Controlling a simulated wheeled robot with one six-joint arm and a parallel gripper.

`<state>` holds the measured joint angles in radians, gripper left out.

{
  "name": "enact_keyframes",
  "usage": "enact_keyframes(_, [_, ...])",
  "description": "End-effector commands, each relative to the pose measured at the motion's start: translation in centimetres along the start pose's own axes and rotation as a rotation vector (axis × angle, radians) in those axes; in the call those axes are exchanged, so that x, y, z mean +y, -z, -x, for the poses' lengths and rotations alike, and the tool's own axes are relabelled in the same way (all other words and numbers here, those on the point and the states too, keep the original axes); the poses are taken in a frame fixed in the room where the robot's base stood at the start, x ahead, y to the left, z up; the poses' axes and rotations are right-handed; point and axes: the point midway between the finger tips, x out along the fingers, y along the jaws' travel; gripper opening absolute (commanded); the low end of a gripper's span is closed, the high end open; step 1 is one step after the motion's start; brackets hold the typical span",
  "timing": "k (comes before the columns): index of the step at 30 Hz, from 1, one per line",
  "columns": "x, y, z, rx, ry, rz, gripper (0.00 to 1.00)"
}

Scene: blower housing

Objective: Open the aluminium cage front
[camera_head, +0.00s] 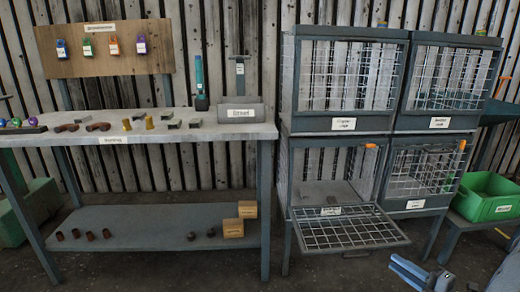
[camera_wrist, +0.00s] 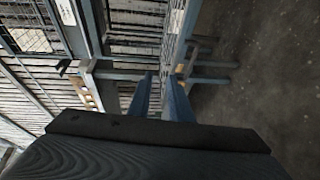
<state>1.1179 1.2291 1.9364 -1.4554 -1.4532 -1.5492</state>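Wire-mesh cages stand two above two at the right in the head view; their labels are too small to read, so I cannot tell which is aluminium. The lower-left cage front (camera_head: 345,232) is swung down and lies out nearly flat, leaving that cage open. The upper-left front (camera_head: 348,75), upper-right front (camera_head: 452,78) and lower-right front (camera_head: 425,168) are upright and look shut. My gripper (camera_head: 396,264) is in front of the cages, low and right of the lowered front, apart from it. In the wrist view my gripper (camera_wrist: 161,78) has its blue fingers apart with nothing between them.
A workbench (camera_head: 190,133) with small parts and a lower shelf (camera_head: 150,222) stands at the left. A green bin (camera_head: 490,198) sits on a low stand right of the cages. The lowered front juts into the space before the cages. Dark floor (camera_wrist: 270,70) is clear at the wrist view's right.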

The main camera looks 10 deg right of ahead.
Motion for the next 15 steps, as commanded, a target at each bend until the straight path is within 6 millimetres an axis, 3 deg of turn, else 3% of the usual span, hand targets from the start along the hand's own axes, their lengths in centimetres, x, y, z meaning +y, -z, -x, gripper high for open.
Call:
enact_keyframes(8, [4.5, -1.5, -8.2, -0.118, 0.325, -0.131, 0.18])
enact_keyframes(15, [9.8, 0.7, -12.5, -0.333, 0.534, -0.317, 0.18])
